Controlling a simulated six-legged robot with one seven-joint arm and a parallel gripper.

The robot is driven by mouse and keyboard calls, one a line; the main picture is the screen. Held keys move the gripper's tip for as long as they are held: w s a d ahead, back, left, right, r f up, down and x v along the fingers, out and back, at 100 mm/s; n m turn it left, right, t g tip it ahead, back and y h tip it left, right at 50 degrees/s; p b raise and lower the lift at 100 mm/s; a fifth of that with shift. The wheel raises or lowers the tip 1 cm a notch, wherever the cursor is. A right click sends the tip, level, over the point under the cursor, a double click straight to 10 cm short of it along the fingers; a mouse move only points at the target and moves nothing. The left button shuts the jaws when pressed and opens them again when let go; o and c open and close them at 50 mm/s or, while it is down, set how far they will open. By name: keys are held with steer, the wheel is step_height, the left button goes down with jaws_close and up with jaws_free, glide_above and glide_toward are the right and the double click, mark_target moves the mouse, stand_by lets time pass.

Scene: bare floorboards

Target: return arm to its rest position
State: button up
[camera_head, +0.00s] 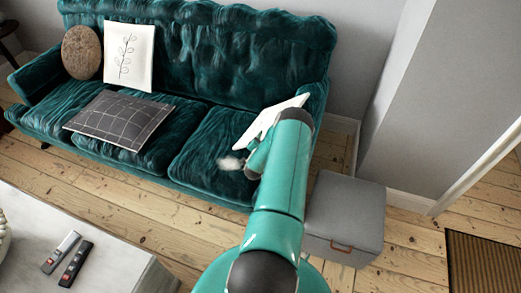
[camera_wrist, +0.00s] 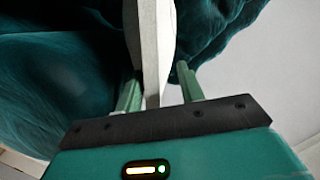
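My gripper (camera_wrist: 160,72) is in the wrist view, with its two green fingers apart, one on each side of a thin pale object (camera_wrist: 152,45). The object reaches down between the fingers close to the palm. I cannot tell whether both fingers press on it. In the head view my teal arm reaches forward to the right end of the green sofa (camera_head: 206,147). A white, cushion-like thing (camera_head: 258,124) shows tilted beside the arm's end, probably the same object. The arm hides part of it, and the fingertips are not clear there.
The sofa holds a round brown cushion (camera_head: 81,52), a white leaf-print cushion (camera_head: 128,55) and a dark checked cushion (camera_head: 118,120). A small pale blurred thing (camera_head: 232,163) is near the sofa's front. A grey box (camera_head: 345,207) and a table (camera_head: 112,262) with two remotes flank my arm.

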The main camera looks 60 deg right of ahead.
steer(key=v, duration=1)
